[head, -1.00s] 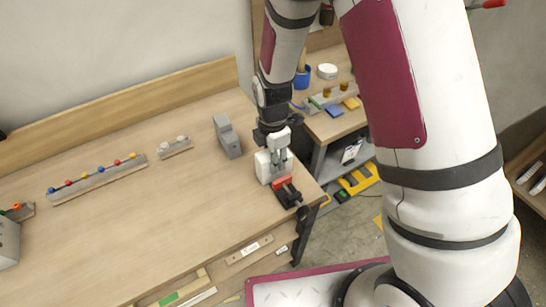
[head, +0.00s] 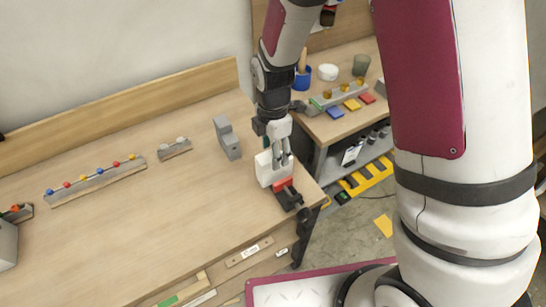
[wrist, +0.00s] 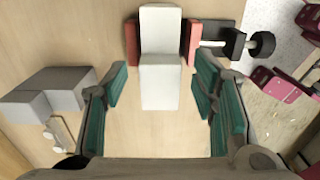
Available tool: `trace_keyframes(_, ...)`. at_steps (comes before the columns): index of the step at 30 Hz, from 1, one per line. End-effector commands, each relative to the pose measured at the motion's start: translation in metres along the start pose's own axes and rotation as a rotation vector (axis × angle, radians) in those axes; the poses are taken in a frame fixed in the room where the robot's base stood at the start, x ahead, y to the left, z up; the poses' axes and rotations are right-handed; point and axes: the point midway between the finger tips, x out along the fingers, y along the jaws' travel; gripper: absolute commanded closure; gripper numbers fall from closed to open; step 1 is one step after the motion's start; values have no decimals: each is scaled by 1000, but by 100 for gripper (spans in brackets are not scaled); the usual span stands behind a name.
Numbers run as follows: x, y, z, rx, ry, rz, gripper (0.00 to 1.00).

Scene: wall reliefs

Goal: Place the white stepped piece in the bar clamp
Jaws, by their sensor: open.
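The white stepped piece (head: 264,171) stands at the table's right front corner; its two-level top shows in the wrist view (wrist: 160,82). The bar clamp (head: 288,197) has red jaws and a dark body. In the wrist view one red jaw (wrist: 133,44) is left of the white piece and the other (wrist: 192,42) is right of it, so the piece sits between them. The black screw handle (wrist: 262,45) points right. My gripper (head: 283,160) is open above the piece. In the wrist view its teal-padded fingers are apart on either side, with gaps to the piece. The piece's underside is hidden.
A grey stepped block (head: 227,138) stands left of the clamp. Behind are a small grey holder (head: 174,149) and a rail with coloured knobs (head: 97,181). A side table at the right holds a blue cup (head: 302,79) and coloured tiles. The table's middle front is clear.

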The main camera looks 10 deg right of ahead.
Motion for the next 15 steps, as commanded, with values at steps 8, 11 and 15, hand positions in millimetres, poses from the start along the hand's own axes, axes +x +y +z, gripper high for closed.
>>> trace_keyframes(8,-52,1,0,0,0,4,47)
trace_keyframes(11,-65,1,1,1,0,3,47)
trace_keyframes(15,-75,0,1,1,-1,1,47)
